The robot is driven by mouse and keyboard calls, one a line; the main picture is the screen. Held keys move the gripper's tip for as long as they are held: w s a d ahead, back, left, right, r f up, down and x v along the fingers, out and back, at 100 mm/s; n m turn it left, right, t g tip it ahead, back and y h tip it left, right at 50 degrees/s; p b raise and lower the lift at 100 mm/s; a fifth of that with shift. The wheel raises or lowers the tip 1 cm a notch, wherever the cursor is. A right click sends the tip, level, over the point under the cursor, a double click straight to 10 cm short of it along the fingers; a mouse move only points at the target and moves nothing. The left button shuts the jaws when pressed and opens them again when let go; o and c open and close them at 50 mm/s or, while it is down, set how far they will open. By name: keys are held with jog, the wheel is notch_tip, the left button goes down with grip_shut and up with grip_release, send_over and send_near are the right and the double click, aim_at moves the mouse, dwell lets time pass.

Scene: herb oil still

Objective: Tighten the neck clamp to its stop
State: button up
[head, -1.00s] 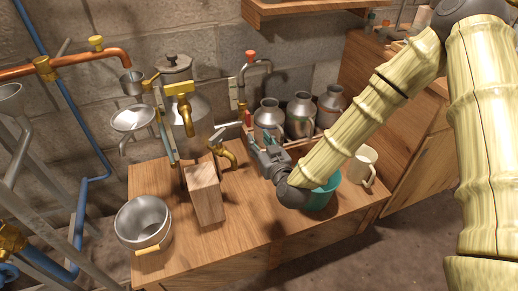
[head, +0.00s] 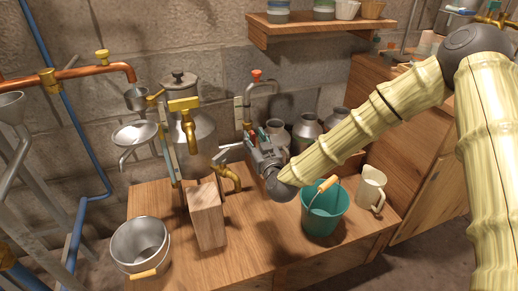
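The metal still (head: 203,135) stands at the back left of the wooden bench, with a brass T-shaped handle (head: 184,104) on its front. A silver lever-like part (head: 229,147) sticks out at its right side. I cannot tell for certain which fitting is the neck clamp. My gripper (head: 250,146) is just right of this lever, pointing at the still, in front of an upright with red and teal parts. Its fingertips are small and blend with the metal there. I cannot tell whether they touch the lever or are open or shut.
A wooden block (head: 206,216) and steel pot (head: 140,245) stand at the front left. A brass spout (head: 231,177) juts out above the bench. Metal cans (head: 305,130) stand behind my arm. A teal bucket (head: 324,212) and cream jug (head: 370,189) are at right.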

jog(key=shift+x, duration=1.1)
grip_shut()
jog(key=shift+d+m+b, duration=0.2)
jog(key=shift+m+b, duration=0.1)
jog(key=shift+m, duration=1.5)
jog(key=shift+d+f+m, duration=0.15)
jog(key=shift+m, duration=0.55)
jog(key=shift+w+m+b, duration=0.1)
jog(key=shift+m+b, duration=0.2)
jog(key=shift+m, duration=0.8)
jog(key=shift+d, duration=0.1)
